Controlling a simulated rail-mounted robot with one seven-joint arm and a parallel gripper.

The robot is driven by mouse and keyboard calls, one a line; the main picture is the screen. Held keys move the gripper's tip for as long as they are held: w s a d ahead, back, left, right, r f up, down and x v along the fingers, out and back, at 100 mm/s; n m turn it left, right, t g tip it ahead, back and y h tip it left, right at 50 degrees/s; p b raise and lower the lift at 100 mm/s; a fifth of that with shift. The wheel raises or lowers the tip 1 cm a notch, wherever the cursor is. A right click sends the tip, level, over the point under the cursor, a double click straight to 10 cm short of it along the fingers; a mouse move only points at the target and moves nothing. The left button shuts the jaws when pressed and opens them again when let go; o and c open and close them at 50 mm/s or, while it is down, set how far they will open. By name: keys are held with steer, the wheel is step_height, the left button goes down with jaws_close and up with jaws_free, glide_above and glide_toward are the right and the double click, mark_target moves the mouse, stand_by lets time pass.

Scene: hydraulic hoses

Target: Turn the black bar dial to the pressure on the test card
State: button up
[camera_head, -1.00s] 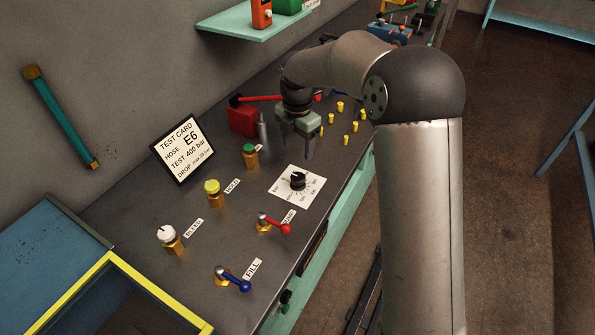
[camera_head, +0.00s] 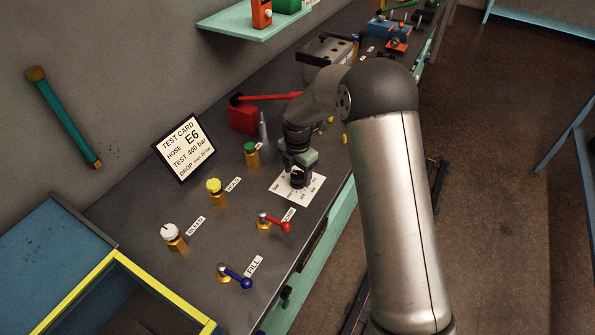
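The black bar dial sits at the middle of a white scale plate (camera_head: 312,192) on the dark bench; my gripper now covers most of it. My gripper (camera_head: 297,181) points down right over the dial, fingers at its height or just above. I cannot tell whether the fingers touch the dial or how far apart they are. The dial's pointer and most scale numbers are hidden or too small to read. The test card (camera_head: 184,148) stands tilted at the back of the bench and reads hose E6, test 400 bar.
Near the plate are a red-handled valve (camera_head: 274,222), a blue-handled valve (camera_head: 234,276), and green (camera_head: 250,150), yellow (camera_head: 214,187) and white (camera_head: 170,232) knobs. A red block with a long red lever (camera_head: 243,119) lies behind. A yellow-rimmed bin (camera_head: 98,268) is at lower left.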

steer(key=c, duration=0.8)
